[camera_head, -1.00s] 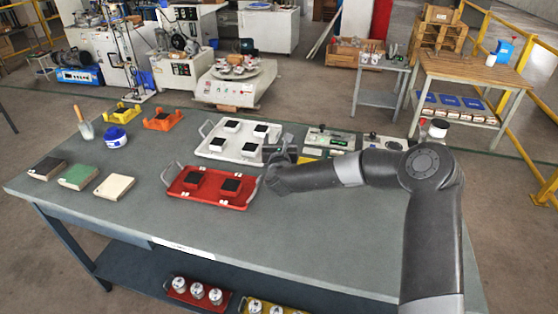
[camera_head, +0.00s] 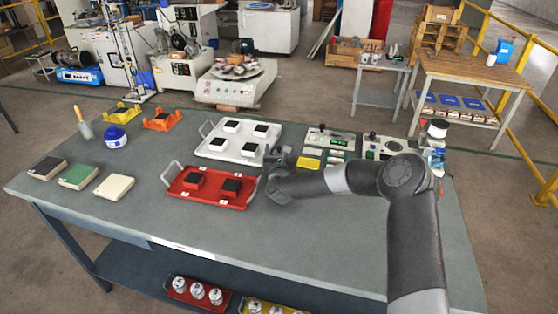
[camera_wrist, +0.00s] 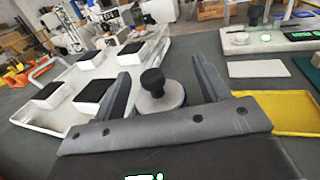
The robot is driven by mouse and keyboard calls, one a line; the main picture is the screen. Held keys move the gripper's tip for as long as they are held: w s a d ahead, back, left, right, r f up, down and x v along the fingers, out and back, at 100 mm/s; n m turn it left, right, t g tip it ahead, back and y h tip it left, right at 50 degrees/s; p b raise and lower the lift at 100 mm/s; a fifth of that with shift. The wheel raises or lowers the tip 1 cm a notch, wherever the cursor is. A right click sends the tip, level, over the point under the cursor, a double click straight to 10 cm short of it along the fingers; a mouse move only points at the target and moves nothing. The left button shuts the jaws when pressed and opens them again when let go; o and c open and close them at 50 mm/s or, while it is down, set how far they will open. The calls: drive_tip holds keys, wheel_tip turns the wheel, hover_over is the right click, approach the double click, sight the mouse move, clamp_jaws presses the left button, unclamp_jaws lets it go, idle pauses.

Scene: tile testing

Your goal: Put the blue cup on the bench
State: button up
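A round blue-and-white pot (camera_head: 116,137) stands upright on the bench (camera_head: 300,225), toward its back left. A pale blue object (camera_head: 436,158) at the bench's right end is partly hidden by my arm. I cannot tell which of these is the blue cup. My gripper (camera_head: 279,163) is low over the bench, just right of the red tray. In the wrist view my gripper (camera_wrist: 163,88) has its two fingers wide apart. A grey round piece with a black knob (camera_wrist: 153,82) shows between the fingers, apart from both. My gripper is empty.
The red tray (camera_head: 180,188) and white tray (camera_head: 215,149) hold black-topped blocks. A yellow tray (camera_head: 309,163) and instruments (camera_head: 330,138) lie to the right. Three sample blocks (camera_head: 79,176) lie at the left.

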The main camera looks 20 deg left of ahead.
drive_tip(key=c, duration=1.2)
drive_tip(key=shift+r, duration=0.15)
